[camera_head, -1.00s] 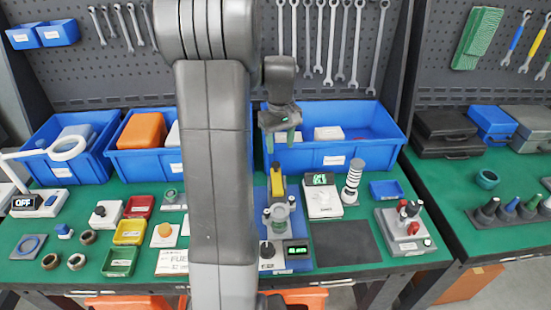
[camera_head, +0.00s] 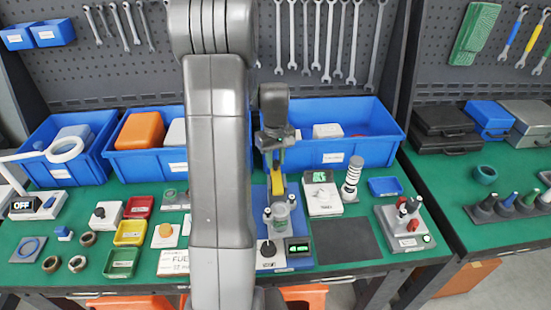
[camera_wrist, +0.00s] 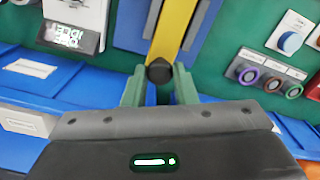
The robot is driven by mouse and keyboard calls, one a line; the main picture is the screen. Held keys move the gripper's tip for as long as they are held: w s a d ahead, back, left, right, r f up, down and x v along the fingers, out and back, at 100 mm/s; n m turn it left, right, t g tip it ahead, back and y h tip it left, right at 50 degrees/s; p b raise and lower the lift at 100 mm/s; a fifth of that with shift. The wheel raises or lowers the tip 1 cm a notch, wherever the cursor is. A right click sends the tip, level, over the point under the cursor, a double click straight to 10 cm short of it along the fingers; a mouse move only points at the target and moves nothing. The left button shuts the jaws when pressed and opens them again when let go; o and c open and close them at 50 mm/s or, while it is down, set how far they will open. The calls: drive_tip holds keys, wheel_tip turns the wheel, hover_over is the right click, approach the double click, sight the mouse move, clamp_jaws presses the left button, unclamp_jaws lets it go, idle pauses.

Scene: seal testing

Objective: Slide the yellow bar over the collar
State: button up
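The yellow bar (camera_head: 278,184) is part of a blue-based fixture (camera_head: 262,232) in the middle of the bench. It also fills the top centre of the wrist view (camera_wrist: 174,30), with a dark knob (camera_wrist: 159,71) at its near end. A grey-green collar-like cylinder (camera_head: 281,218) stands in front of the bar, the two apart. My gripper (camera_head: 276,163) is over the bar's far end. In the wrist view its green fingers (camera_wrist: 159,76) stand apart on either side of the knob. Whether they touch it is not clear.
A small display (camera_head: 297,248) and a black knob (camera_head: 267,248) sit at the fixture's front. A white meter (camera_head: 322,198) and a striped post (camera_head: 352,178) stand close on the right. A large blue bin (camera_head: 345,152) is behind. A dark mat (camera_head: 345,243) at the right is bare.

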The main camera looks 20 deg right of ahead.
sight(278, 187)
clamp_jaws()
drive_tip(key=shift+s+a+b, duration=0.3)
drive_tip(key=shift+s, duration=0.9)
drive_tip(key=shift+s+a+b, duration=0.3)
drive_tip(key=shift+s+a, duration=0.05)
drive_tip(key=shift+s, duration=0.8)
drive_tip(key=shift+s+a+b, duration=0.3)
drive_tip(key=shift+s, duration=0.9)
drive_tip(key=o, duration=0.9)
unclamp_jaws()
drive_tip(key=shift+s, duration=0.15)
drive_tip(key=shift+c, duration=0.2)
drive_tip(key=shift+r, duration=0.1)
drive_tip(key=shift+r, duration=0.3)
wheel_tip(278, 187, up, 13)
drive_tip(key=shift+b, duration=0.4)
drive_tip(key=shift+f, duration=0.1)
